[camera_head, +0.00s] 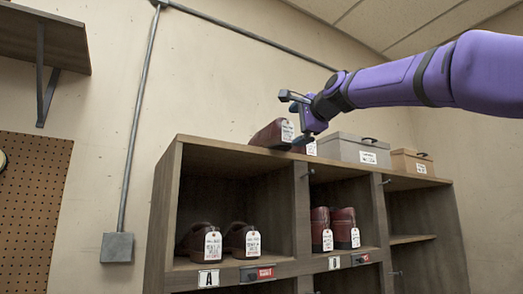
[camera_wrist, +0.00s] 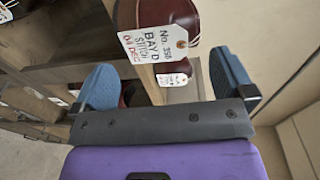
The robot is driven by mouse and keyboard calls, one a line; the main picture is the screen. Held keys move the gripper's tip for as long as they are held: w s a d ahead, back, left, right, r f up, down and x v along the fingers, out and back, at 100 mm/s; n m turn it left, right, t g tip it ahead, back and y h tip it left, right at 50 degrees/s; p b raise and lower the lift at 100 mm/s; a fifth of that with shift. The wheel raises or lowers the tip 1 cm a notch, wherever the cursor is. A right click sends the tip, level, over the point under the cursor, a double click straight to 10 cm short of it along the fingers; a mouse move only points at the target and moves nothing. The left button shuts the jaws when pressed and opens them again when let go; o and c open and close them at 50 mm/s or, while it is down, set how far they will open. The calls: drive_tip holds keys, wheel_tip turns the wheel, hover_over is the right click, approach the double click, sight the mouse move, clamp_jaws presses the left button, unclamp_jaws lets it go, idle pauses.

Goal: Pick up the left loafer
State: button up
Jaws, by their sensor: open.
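A dark reddish-brown loafer (camera_head: 266,133) with a white tag lies on top of the wooden shelf unit in the head view. Another white tag shows beside it, partly behind my gripper (camera_head: 304,138); the shoe there is mostly hidden. My gripper is at the top of the unit, just right of the visible loafer. In the wrist view my gripper (camera_wrist: 165,80) has its blue fingers wide apart. Two tagged dark red shoes show there, a nearer one (camera_wrist: 183,14) at the top and another (camera_wrist: 172,52) beyond the gap between the fingers. No shoe is visibly gripped.
The shelf unit (camera_head: 303,205) holds a brown pair (camera_head: 233,232) in compartment A and a red pair (camera_head: 344,220) in compartment B. A grey box (camera_head: 345,148) and a tan box (camera_head: 405,162) stand on top, right of my gripper. The wall is close behind.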

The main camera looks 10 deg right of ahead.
sight(289, 130)
drive_tip(key=x, duration=0.4)
drive_tip(key=shift+a, duration=0.2)
drive_tip(key=c, duration=0.8)
